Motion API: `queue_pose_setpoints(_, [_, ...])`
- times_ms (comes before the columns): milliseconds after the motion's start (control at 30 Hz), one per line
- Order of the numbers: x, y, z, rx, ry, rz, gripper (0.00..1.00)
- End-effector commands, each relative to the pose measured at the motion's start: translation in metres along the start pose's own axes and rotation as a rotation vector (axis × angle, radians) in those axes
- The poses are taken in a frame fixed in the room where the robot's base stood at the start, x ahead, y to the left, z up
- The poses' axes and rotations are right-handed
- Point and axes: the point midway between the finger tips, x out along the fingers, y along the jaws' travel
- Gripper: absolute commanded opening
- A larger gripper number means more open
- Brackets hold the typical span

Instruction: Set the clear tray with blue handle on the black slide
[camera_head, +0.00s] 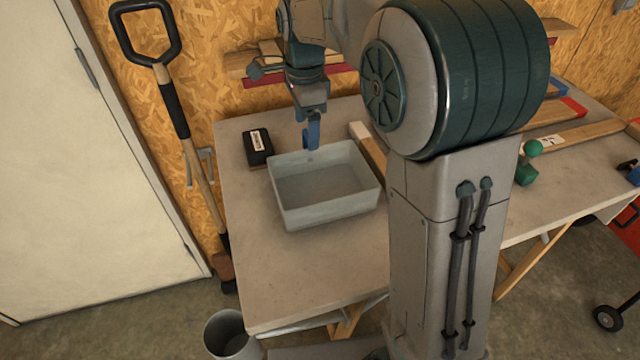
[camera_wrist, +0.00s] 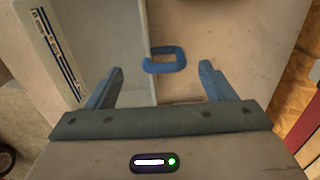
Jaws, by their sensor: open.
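The clear tray (camera_head: 290,214) is a pale, see-through, open box standing upright on the table, and looks empty. Its floor and rim also show in the wrist view (camera_wrist: 115,45). Its blue handle (camera_wrist: 166,60) is a loop on the tray's edge, seen in the wrist view. My gripper (camera_head: 311,140) points down at the tray's far side. In the wrist view my gripper (camera_wrist: 160,78) is open, and the handle lies just ahead, between the fingertips and apart from them. A flat black block (camera_head: 258,148) with a white label lies left of the tray; I cannot tell whether it is the black slide.
The table (camera_head: 275,275) is clear in front of the tray. A wooden board (camera_head: 370,150) lies close to the tray's right. A green dumbbell-shaped thing (camera_head: 528,165) stands further right. A shovel (camera_head: 175,105) leans on the wall, and a bucket (camera_head: 228,335) stands below the front edge.

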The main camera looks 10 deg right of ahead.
Motion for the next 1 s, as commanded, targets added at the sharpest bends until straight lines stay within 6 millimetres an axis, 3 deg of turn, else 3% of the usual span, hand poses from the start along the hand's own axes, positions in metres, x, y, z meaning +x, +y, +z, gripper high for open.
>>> queue_pose_setpoints(233, [0.020, -0.001, 0.001, -0.001, 0.000, 0.001, 0.77])
queue_pose_setpoints(500, [0.059, -0.005, 0.004, -0.001, 0.000, 0.003, 0.77])
queue_pose_setpoints(833, [0.065, -0.005, 0.003, -0.001, -0.001, -0.001, 0.77])
queue_pose_setpoints(1000, [0.065, -0.005, 0.003, -0.001, 0.000, -0.001, 0.29])
